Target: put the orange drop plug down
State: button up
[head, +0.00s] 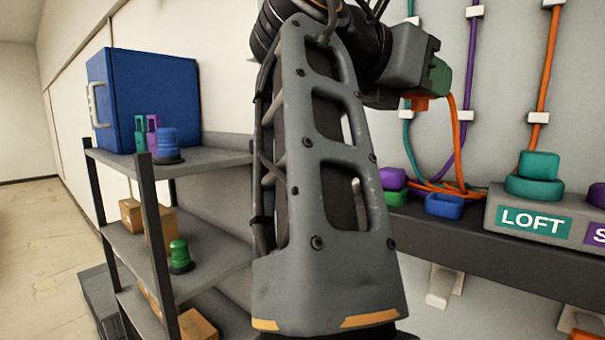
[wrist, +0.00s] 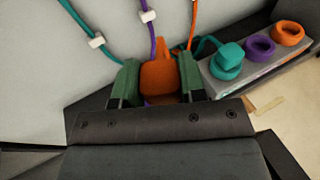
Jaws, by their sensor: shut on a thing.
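The orange drop plug (wrist: 158,77) is held between the two green fingers of my gripper (wrist: 159,84), seen in the wrist view. In the head view the lower part of the orange plug (head: 421,104) shows under my gripper (head: 437,80), clear of the shelf. An orange cord (head: 455,140) hangs from the plug and loops down to the shelf. The plug's far end is hidden by my gripper.
On the wall shelf (head: 430,230) stand a purple plug (head: 393,178) on a green base and an empty-looking blue ring (head: 445,206). A grey box labelled LOFT (head: 490,218) holds a teal plug (head: 536,167). A rack (head: 215,155) with a blue case (head: 150,90) stands left.

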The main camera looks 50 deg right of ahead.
jog(key=w+d+f, duration=0.1)
jog(key=w+f, duration=0.1)
jog(key=w, duration=0.1)
jog(key=w+d+f, duration=0.1)
jog(key=w+f, duration=0.2)
jog(key=w, duration=0.1)
jog(key=w+d+f+b, duration=0.1)
jog(key=w+f, duration=0.2)
jog(key=w, duration=0.1)
jog(key=shift+w+d+f, duration=0.15)
jog(key=shift+d+f, duration=0.05)
jog(key=shift+d, duration=0.05)
jog(key=shift+w+d+f, duration=0.1)
jog(key=shift+w+f, duration=0.1)
jog(key=shift+f, duration=0.45)
jog(key=shift+w+d+f, duration=0.1)
jog(key=shift+w+f, duration=0.1)
jog(key=shift+f, duration=1.2)
jog(key=shift+a+f, duration=0.1)
jog(key=shift+f+b, duration=0.25)
jog(key=shift+b, duration=0.15)
jog(key=o, duration=0.9)
jog(key=shift+r, duration=0.1)
